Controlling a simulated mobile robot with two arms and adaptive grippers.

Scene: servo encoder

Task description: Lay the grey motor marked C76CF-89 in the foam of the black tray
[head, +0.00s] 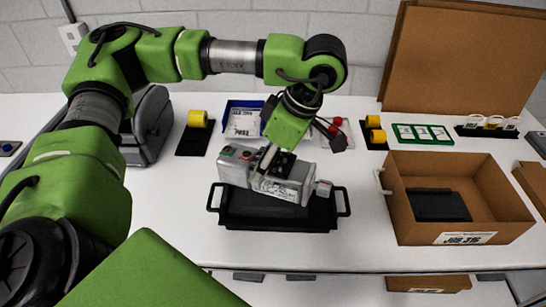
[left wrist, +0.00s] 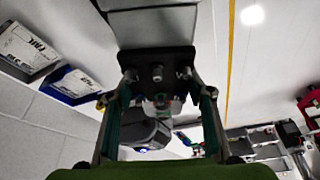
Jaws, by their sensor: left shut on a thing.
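The grey motor (head: 284,184) is a long, box-like body with a white label too small to read. My left gripper (head: 276,162) is shut on it from above, and the motor lies roughly lengthwise over the black tray (head: 262,221). The tray has a handle at each end. The motor hides the tray's back part, and I cannot tell whether it touches the foam. In the left wrist view, the gripper fingers (left wrist: 160,110) reach toward a dark and grey body (left wrist: 152,22). My right gripper is out of view.
A cardboard box (head: 405,217) with a dark insert stands right of the tray. A blue bin (head: 243,120), yellow rolls (head: 197,119), a green card holder (head: 422,134) and a grey machine (head: 150,127) line the back. The white table is clear left of the tray.

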